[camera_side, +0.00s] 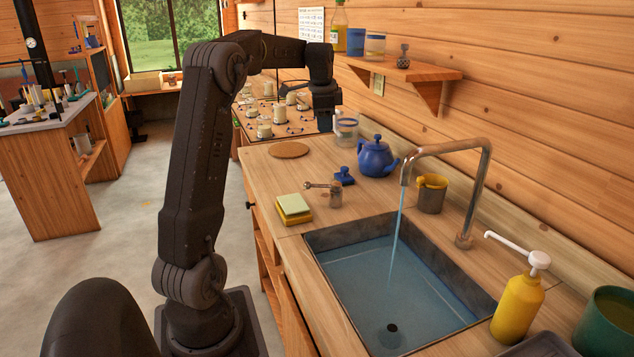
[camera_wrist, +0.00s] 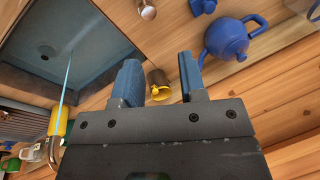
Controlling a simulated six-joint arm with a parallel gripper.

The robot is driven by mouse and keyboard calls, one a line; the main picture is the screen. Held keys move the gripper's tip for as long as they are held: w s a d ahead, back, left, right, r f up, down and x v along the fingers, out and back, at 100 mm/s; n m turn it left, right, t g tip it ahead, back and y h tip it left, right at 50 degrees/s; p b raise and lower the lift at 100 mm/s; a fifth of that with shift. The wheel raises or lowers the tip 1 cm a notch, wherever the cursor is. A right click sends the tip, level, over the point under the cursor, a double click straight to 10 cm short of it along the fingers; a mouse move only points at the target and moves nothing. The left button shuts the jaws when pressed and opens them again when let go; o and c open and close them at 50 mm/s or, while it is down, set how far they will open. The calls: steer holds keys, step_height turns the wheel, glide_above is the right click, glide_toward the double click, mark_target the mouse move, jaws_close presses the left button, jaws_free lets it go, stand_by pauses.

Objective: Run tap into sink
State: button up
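The metal tap (camera_side: 478,185) arches over the sink (camera_side: 345,237), and a thin blue stream of water (camera_side: 396,232) falls from its spout into the basin. The stream (camera_wrist: 67,82) and the sink (camera_wrist: 103,28) also show in the wrist view. A small metal lever on a post (camera_side: 334,196) stands on the counter behind the sink's far left edge. My gripper (camera_wrist: 158,72) is open, with nothing between its fingers. In the side view my gripper (camera_side: 323,98) is raised above the far part of the counter, clear of the tap and lever.
A blue teapot (camera_side: 374,159), a small blue object (camera_side: 344,177) and a sponge (camera_side: 294,207) stand near the lever. A mug with a yellow item (camera_side: 431,197) is behind the spout. A yellow pump bottle (camera_side: 518,308) stands right of the sink. A wall shelf (camera_side: 412,70) juts out nearby.

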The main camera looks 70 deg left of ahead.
steer(key=s+g, duration=0.1)
steer(key=s, duration=0.2)
glide_toward(317, 185)
steer(key=x, duration=0.8)
steer(key=shift+a+f, duration=0.25)
steer(key=shift+f, duration=0.1)
steer(key=shift+c, duration=0.5)
jaws_close()
